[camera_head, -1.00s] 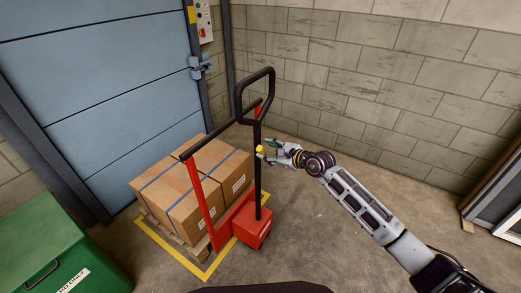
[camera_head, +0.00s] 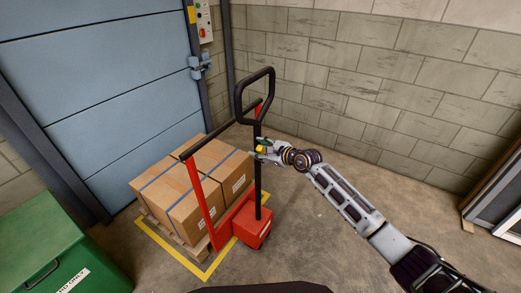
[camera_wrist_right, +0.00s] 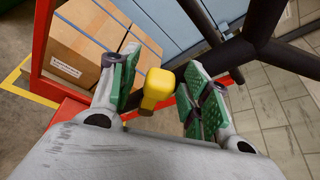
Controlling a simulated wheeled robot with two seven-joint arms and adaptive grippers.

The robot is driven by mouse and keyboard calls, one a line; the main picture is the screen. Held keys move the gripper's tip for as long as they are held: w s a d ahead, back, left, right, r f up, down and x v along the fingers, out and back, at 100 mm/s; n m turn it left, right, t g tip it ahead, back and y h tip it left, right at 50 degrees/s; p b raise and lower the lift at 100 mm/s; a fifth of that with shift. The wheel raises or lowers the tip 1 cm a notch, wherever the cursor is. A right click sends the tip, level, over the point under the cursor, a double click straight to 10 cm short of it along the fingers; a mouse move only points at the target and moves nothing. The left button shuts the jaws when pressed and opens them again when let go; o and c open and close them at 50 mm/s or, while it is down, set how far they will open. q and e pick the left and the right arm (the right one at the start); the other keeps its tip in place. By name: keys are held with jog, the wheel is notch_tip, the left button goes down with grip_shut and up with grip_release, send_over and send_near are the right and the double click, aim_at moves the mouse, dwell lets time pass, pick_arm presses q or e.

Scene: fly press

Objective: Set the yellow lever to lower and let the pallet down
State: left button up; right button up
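The yellow lever (camera_head: 260,149) sits on the black shaft of the red pallet truck (camera_head: 250,224), below its black loop handle (camera_head: 239,98). My right gripper (camera_head: 262,148) is at the lever. In the right wrist view the yellow knob (camera_wrist_right: 157,88) lies between the two green finger pads of my open gripper (camera_wrist_right: 160,92), nearer the left pad, with a clear gap to the right pad. The pallet (camera_head: 158,224) carries several strapped cardboard boxes (camera_head: 190,212); how high it stands off the floor I cannot tell. My left gripper does not show.
A yellow floor outline (camera_head: 180,261) surrounds the pallet. A blue door (camera_head: 100,100) stands behind and a block wall (camera_head: 390,90) at the right. A green bin (camera_head: 60,250) is at the lower left. The floor right of the truck is clear.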

jog(key=c, duration=0.5)
grip_shut()
jog(key=shift+w+d+r+m+g, duration=0.2)
jog(key=shift+w+d+m+g, duration=0.1)
jog(key=shift+w+m, duration=0.1)
jog(key=shift+o, duration=1.2)
grip_release()
jog(key=o, duration=0.4)
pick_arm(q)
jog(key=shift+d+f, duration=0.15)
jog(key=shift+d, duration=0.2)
pick_arm(e)
jog(key=shift+s, duration=0.1)
